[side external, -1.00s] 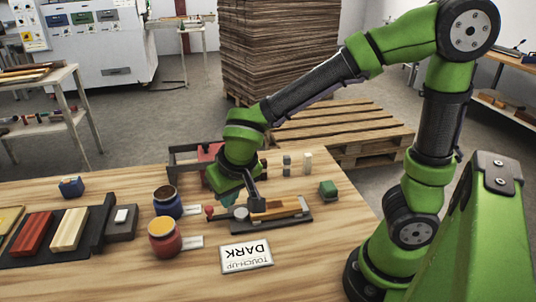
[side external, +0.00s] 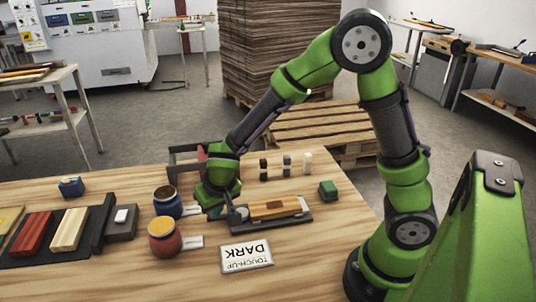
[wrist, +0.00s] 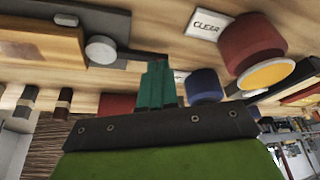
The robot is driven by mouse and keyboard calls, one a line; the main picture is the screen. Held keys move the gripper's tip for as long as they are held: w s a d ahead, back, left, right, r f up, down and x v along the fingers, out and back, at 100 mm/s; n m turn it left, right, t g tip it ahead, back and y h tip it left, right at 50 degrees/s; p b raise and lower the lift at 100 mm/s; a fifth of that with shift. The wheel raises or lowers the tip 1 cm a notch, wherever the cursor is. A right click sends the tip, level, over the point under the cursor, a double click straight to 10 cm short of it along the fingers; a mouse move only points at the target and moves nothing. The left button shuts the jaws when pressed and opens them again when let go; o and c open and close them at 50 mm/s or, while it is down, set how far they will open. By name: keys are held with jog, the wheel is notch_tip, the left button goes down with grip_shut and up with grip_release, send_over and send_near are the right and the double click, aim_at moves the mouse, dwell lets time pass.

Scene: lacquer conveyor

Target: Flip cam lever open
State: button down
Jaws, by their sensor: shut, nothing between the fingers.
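The clamp fixture is a dark base (side external: 295,222) with a wooden piece (side external: 272,209) lying on it, right of my gripper (side external: 214,208). Its grey round cam (side external: 239,213) sits at the piece's left end and also shows in the wrist view (wrist: 101,49). A dark lever arm (wrist: 140,57) runs from the cam towards my fingers in the wrist view. Its red knob is hidden. My gripper is low at the lever side of the fixture. Its teal fingers (wrist: 157,83) are together and hold nothing. Whether they touch the lever, I cannot tell.
A blue pot (side external: 167,203) and a red pot (side external: 164,240) stand close left of my gripper. A touch-up sign (side external: 246,257) lies in front. The table's right front is clear.

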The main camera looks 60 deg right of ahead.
jog(key=shift+w+d+m, duration=0.15)
jog(key=shift+w+m, duration=0.2)
jog(key=shift+m, duration=0.25)
dwell(0.4)
jog(key=shift+w+d+m+g+h, duration=0.2)
jog(key=shift+w+m+h, duration=0.2)
jog(key=shift+m, duration=0.3)
jog(key=shift+w+d+m+g+h, duration=0.2)
jog(key=shift+w+m+h, duration=0.15)
jog(key=shift+m, duration=0.35)
jog(key=m, duration=0.1)
jog(key=w+d+m, duration=0.1)
jog(key=m+g+h, duration=0.1)
jog(key=shift+w+d+m, duration=0.25)
jog(key=shift+d+m, duration=0.05)
jog(key=shift+m, duration=0.1)
jog(key=d+m, duration=0.1)
jog(key=m, duration=0.1)
jog(key=w+d+m+g, duration=0.1)
jog(key=m, duration=0.1)
jog(key=shift+d+g+h, duration=0.2)
jog(key=shift+g+h, duration=0.05)
jog(key=shift+g, duration=0.05)
jog(key=shift+d+m+g, duration=0.45)
jog(key=shift+d+m, duration=0.25)
jog(key=shift+m, duration=0.5)
jog(key=shift+d+m+g, duration=0.45)
jog(key=shift+d+m, duration=0.2)
jog(key=shift+m, duration=0.55)
